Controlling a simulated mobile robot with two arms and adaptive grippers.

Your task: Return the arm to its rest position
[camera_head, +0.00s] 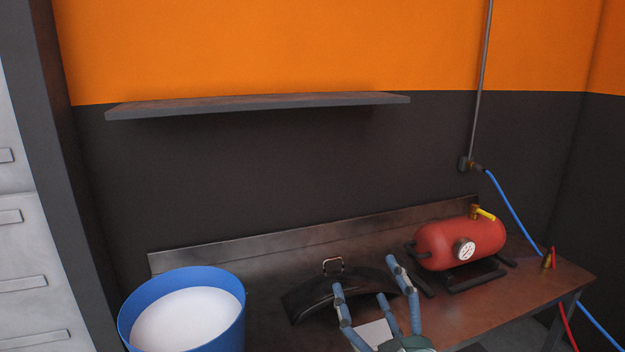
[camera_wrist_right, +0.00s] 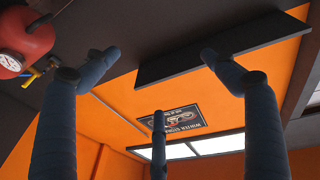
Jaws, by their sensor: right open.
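My right gripper (camera_head: 364,276) comes in from the bottom of the head view, with its blue-grey fingers pointing up and spread apart. It is open, and nothing shows between the fingers. In the right wrist view the fingers (camera_wrist_right: 160,75) are also wide apart and empty, with the wall and ceiling behind them. In the head view the gripper appears in front of a black curved part (camera_head: 305,299) on the workbench (camera_head: 270,325). I cannot tell how far apart they are. My left gripper is not in view.
A red tank (camera_head: 440,246) with a gauge and yellow valve stands on the bench at right. A blue bucket (camera_head: 235,315) with white contents is at lower left. A wall shelf (camera_head: 255,105) is bare. A blue hose (camera_head: 515,217) hangs at right. A white sheet (camera_head: 373,334) lies near the gripper.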

